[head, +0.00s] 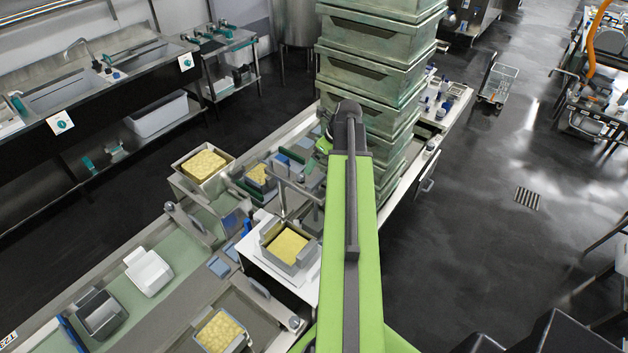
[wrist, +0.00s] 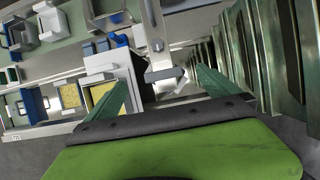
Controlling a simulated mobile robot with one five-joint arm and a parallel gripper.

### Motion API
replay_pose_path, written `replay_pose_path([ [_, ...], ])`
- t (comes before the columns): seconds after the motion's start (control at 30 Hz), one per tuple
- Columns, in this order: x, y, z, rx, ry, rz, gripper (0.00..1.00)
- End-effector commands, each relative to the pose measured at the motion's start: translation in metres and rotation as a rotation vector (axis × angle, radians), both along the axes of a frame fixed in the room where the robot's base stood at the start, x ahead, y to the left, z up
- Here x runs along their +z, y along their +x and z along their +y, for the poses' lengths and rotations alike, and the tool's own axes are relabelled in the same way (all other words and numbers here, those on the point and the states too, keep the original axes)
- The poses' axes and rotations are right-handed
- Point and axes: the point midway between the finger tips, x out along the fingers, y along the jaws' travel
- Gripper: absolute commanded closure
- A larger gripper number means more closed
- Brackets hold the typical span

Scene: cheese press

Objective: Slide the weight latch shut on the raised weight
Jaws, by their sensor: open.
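The press shows in the head view as a grey metal frame (head: 300,188) at the middle, partly behind my arm. In the wrist view a metal upright with a bracket (wrist: 160,50) stands just beyond my gripper (wrist: 162,82). A flat metal piece with a dark end lies at its foot, between the two green fingers. I cannot tell which part is the latch or the raised weight. My gripper is open, with its fingers spread and no object seen gripped. In the head view my arm mostly hides the gripper.
A tall stack of green crates (head: 370,65) stands close to the right of the press. A square mould of yellow curd (head: 287,246) sits on a white stand in front. Another curd container (head: 200,168) is at left. Open dark floor (head: 460,240) lies at right.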

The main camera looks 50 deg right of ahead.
Motion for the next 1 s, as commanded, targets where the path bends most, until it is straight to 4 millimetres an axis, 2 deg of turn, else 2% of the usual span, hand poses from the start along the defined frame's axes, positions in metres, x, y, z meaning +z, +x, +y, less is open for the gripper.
replay_pose_path([
  [0.03, -0.022, 0.005, 0.0, 0.0, 0.0, 0.0, 0.0],
  [0.2, -0.055, 0.02, 0.002, 0.002, 0.0, 0.0, 0.0],
  [0.3, -0.067, 0.025, 0.003, 0.001, 0.0, 0.0, 0.0],
  [0.67, -0.069, 0.029, 0.004, 0.0, 0.0, 0.0, 0.01],
  [1.0, -0.069, 0.029, 0.004, 0.001, 0.0, 0.0, 0.46],
])
